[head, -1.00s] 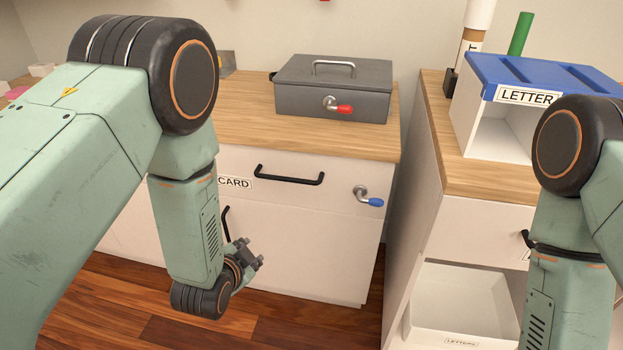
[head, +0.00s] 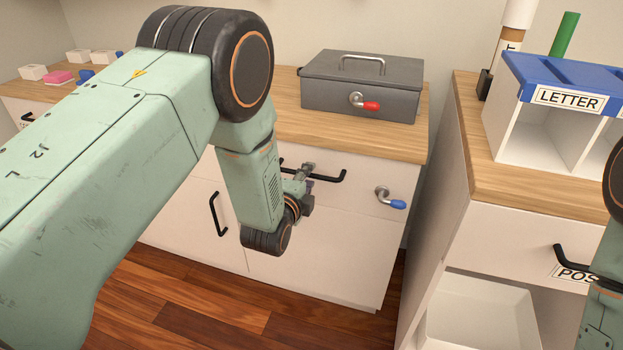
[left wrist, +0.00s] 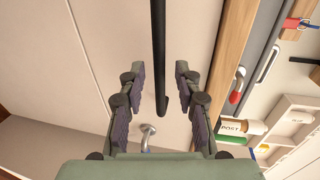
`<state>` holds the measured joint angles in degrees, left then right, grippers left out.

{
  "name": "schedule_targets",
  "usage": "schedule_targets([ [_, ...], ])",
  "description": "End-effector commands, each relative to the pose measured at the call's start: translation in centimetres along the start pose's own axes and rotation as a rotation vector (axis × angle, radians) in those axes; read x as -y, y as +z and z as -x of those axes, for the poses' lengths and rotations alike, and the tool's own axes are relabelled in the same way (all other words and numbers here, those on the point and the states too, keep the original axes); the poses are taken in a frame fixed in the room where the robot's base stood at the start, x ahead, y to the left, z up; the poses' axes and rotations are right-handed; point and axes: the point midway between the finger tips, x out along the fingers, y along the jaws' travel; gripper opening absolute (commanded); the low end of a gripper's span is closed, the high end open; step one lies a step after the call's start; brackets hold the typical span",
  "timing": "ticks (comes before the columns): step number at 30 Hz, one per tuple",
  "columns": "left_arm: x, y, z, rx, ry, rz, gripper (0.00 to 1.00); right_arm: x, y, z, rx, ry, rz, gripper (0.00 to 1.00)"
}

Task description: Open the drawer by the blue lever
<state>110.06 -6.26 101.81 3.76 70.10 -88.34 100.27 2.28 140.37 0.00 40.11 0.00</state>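The shut white drawer front (head: 352,194) carries a black bar handle (head: 338,177) and, to its right, a metal lever with a blue grip (head: 397,204). My left gripper (head: 305,178) is at the left part of the handle, left of the lever. In the left wrist view my left gripper (left wrist: 160,88) is open and empty, with the black bar (left wrist: 158,50) showing between its fingers. I cannot tell whether the bar is within their reach. The lever's metal arm (left wrist: 148,131) shows there too, its lower end hidden by my gripper body. My right gripper is out of view.
A grey box (head: 362,88) with a red-tipped lever (head: 371,105) stands on the wooden cabinet top (head: 300,134). A second cabinet (head: 490,221) with a blue-topped letter sorter (head: 570,72) stands at the right, above an open white tray (head: 480,315). A lower door handle (head: 215,214) projects at the left.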

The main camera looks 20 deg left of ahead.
Motion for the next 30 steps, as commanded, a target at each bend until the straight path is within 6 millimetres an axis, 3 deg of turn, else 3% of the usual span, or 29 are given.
schedule_targets([
  [6,-0.1,-0.2,-2.0,-0.002,0.001,0.000,0.33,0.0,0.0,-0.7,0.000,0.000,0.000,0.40],
  [15,0.0,-0.4,-2.3,-0.003,0.002,0.000,0.33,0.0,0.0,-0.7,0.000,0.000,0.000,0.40],
  [27,0.0,-0.3,-2.3,-0.002,0.001,0.001,0.00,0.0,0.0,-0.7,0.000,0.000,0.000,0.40],
  [30,0.0,-0.3,-2.3,-0.002,0.001,0.001,0.00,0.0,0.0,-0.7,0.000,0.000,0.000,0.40],
])
